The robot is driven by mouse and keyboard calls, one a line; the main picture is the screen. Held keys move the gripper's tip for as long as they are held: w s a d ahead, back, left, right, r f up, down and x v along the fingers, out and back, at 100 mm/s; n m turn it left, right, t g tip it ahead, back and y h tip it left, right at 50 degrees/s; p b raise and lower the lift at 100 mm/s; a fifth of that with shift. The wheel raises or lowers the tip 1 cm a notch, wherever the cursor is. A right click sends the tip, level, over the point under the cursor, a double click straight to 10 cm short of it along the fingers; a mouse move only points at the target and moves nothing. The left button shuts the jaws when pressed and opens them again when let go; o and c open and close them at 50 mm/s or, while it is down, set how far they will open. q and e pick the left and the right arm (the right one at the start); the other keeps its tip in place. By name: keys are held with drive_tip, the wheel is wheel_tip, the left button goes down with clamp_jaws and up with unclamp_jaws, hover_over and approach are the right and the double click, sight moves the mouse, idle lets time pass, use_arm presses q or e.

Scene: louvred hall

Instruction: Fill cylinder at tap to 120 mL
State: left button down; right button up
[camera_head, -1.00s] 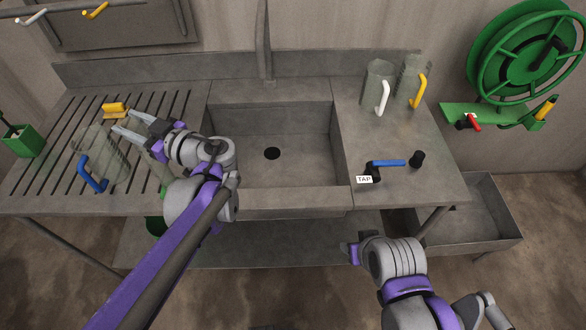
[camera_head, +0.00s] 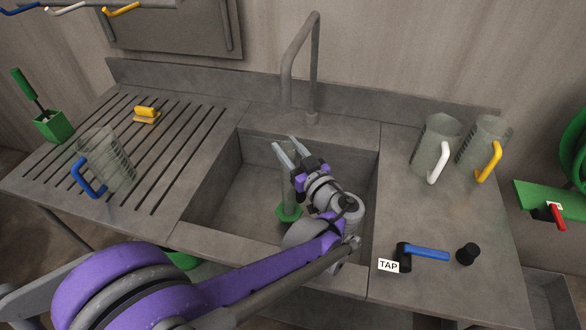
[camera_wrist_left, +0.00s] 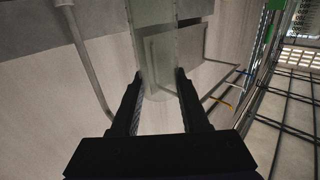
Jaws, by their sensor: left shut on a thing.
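My left gripper (camera_head: 284,143) is shut on a clear measuring cylinder (camera_head: 287,184) with a green foot (camera_head: 288,213). It holds the cylinder roughly upright within the sink area; whether the foot touches the sink floor I cannot tell. The cylinder also shows between the fingers (camera_wrist_left: 158,80) in the left wrist view (camera_wrist_left: 155,40). The grey spout (camera_head: 287,75) arches over the sink, its end above the cylinder in the picture; exact alignment is unclear. No water or fill level is discernible. My right gripper is out of view.
A blue-handled jug (camera_head: 106,165) and yellow brush (camera_head: 146,115) are on the slotted drainboard. White-handled (camera_head: 432,143) and yellow-handled (camera_head: 480,140) jugs stand on the right counter. A black knob (camera_head: 468,253) is beside the lever. The sink walls (camera_head: 210,185) surround my gripper.

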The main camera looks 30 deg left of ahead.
use_arm(q)
drive_tip(key=shift+f, duration=0.5)
drive_tip(key=shift+s+f+b, duration=0.1)
drive_tip(key=shift+f+b, duration=0.25)
drive_tip(key=shift+f, duration=1.2)
drive_tip(key=shift+f, duration=0.25)
drive_tip(key=shift+c, duration=2)
unclamp_jaws()
drive_tip(key=shift+r, duration=0.1)
drive_tip(key=v, duration=0.7)
drive_tip(key=shift+s, duration=0.2)
drive_tip(key=shift+d+r, duration=0.15)
